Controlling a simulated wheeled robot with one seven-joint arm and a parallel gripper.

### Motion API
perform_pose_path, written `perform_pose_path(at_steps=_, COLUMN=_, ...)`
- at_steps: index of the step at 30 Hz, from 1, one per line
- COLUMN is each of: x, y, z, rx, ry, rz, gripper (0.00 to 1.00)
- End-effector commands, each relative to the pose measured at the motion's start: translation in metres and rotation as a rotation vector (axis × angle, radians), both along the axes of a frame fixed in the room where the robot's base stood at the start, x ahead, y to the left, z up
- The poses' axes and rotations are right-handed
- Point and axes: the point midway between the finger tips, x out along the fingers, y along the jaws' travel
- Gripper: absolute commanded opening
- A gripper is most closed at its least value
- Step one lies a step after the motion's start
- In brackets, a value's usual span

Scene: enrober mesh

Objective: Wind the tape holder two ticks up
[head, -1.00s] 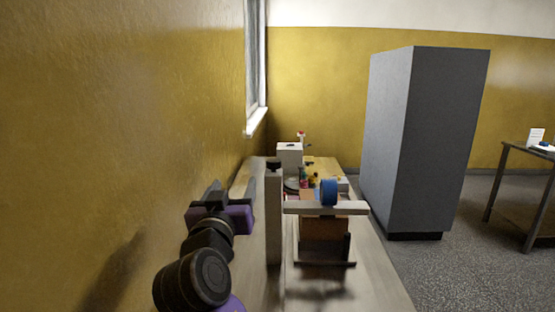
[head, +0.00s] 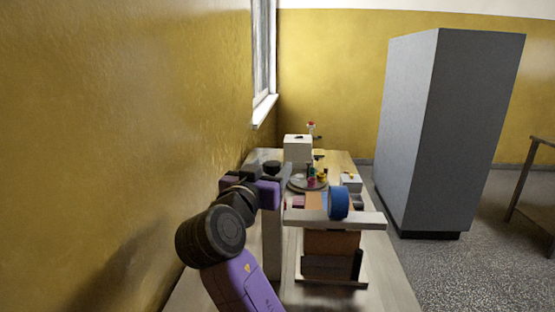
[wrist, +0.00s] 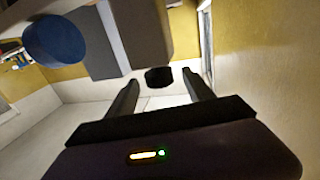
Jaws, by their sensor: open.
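The tape holder has a pale upright post (head: 272,245), a pale crossbar (head: 365,221) and a blue tape roll (head: 338,203) on the bar. A black knob (head: 272,167) sits at the post's top. In the wrist view the post (wrist: 137,30) hangs downward in the picture, with the knob (wrist: 159,79) at its end and the blue roll (wrist: 55,42) at upper left. My gripper (wrist: 160,76) is open, and the knob appears between its fingertips; whether they reach around it I cannot tell. In the head view my gripper partly covers the post just below the knob.
The holder stands on a long bench (head: 185,295) along a yellow wall (head: 120,120). Behind are a round plate (head: 300,184) with small coloured items and a white box (head: 298,148). A grey cabinet (head: 450,130) stands right of the bench. Floor is free beside it.

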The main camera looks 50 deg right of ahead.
Motion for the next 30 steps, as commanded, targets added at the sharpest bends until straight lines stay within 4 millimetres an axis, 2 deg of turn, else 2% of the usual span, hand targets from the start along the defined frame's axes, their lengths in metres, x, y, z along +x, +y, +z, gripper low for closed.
perform_pose_path(at_steps=3, x=0.008, y=-0.019, z=0.001, rx=-0.001, ry=0.002, rz=-0.003, gripper=0.61)
perform_pose_path(at_steps=9, x=0.019, y=-0.040, z=0.001, rx=-0.001, ry=0.000, rz=-0.002, gripper=0.61)
perform_pose_path(at_steps=21, x=0.023, y=-0.047, z=0.000, rx=-0.001, ry=0.000, rz=0.000, gripper=0.61)
perform_pose_path(at_steps=30, x=0.023, y=-0.047, z=0.000, rx=0.000, ry=0.001, rz=0.000, gripper=0.02)
